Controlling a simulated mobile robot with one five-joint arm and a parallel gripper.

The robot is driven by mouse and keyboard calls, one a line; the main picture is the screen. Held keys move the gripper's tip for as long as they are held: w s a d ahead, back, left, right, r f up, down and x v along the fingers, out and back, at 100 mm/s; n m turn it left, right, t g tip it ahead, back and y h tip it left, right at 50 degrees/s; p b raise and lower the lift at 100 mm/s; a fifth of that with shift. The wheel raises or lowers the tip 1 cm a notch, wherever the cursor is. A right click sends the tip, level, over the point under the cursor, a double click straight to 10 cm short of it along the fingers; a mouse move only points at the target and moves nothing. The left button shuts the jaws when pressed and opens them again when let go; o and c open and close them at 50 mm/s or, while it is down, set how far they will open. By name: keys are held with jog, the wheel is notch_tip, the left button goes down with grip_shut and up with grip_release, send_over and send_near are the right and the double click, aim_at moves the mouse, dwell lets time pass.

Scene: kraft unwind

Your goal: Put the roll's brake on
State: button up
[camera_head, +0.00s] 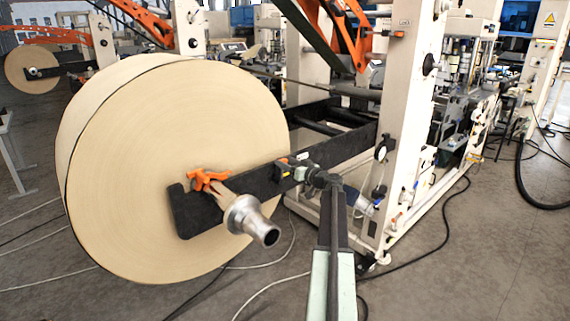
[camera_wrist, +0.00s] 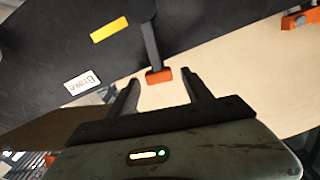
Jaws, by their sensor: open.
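The brake lever (camera_wrist: 151,48) shows in the wrist view as a dark bar with an orange tip (camera_wrist: 159,76), hanging from a dark round pivot on the black roll arm (camera_wrist: 55,45). A white label (camera_wrist: 82,82) that seems to read "Brake", upside down, and a yellow strip (camera_wrist: 109,30) are on that arm. My gripper (camera_wrist: 163,88) is open and empty; the orange tip lies ahead of the gap between its fingers, apparently not gripped. The large kraft roll (camera_head: 165,150) is in the head view, behind the black arm (camera_head: 262,182). My gripper (camera_head: 298,167) is small there, close to the arm.
A metal shaft end (camera_head: 250,220) and an orange clamp (camera_head: 207,180) stick out at the roll's centre, left of my gripper. A cream machine frame (camera_head: 408,130) stands to the right. Cables (camera_head: 440,235) lie on the grey floor.

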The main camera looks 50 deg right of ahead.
jog(key=shift+w+d, duration=0.1)
jog(key=shift+w, duration=0.55)
jog(key=shift+c, duration=0.4)
grip_shut()
dwell(0.5)
